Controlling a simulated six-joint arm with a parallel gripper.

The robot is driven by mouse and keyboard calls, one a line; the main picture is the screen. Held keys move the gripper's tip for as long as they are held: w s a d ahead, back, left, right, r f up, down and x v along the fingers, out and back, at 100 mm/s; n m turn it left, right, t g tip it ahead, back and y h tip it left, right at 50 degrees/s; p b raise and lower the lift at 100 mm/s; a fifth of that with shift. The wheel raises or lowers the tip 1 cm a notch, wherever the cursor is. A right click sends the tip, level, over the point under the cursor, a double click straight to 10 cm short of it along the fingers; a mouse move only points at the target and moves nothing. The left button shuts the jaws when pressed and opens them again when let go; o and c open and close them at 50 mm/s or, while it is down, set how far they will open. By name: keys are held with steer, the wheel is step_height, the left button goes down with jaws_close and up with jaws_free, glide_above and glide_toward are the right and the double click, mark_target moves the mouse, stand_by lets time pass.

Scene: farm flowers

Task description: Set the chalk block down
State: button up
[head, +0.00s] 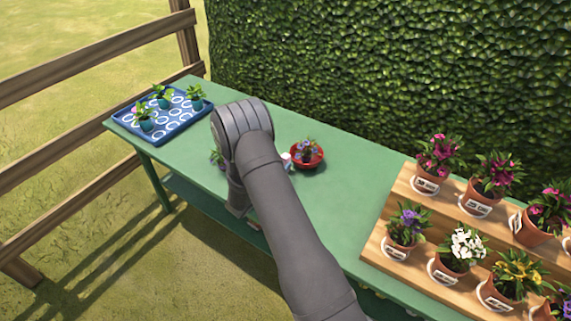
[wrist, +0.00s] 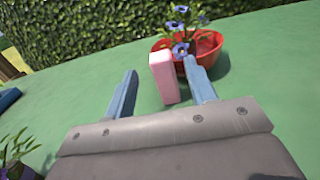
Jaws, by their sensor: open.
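The chalk block (wrist: 163,78) is pale pink and stands upright on the green table, as far as the wrist view shows. In the head view only a small part of it (head: 286,157) shows, beside my arm. My gripper (wrist: 160,66) is open, with one blue-grey finger on each side of the block. The block is closer to the right finger; whether it touches that finger I cannot tell. In the head view my arm hides the gripper's fingers.
A red bowl (head: 318,165) with a purple-flowered plant stands just behind the block. Another plant (head: 216,158) is left of my arm. A blue tray (head: 178,127) with several potted seedlings lies at the far left. A wooden stepped stand (head: 400,185) holds several flowerpots at right.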

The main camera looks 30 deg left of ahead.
mark_target(288, 155)
steer(key=shift+w+f, duration=0.1)
steer(key=shift+w, duration=3.25)
jaws_close()
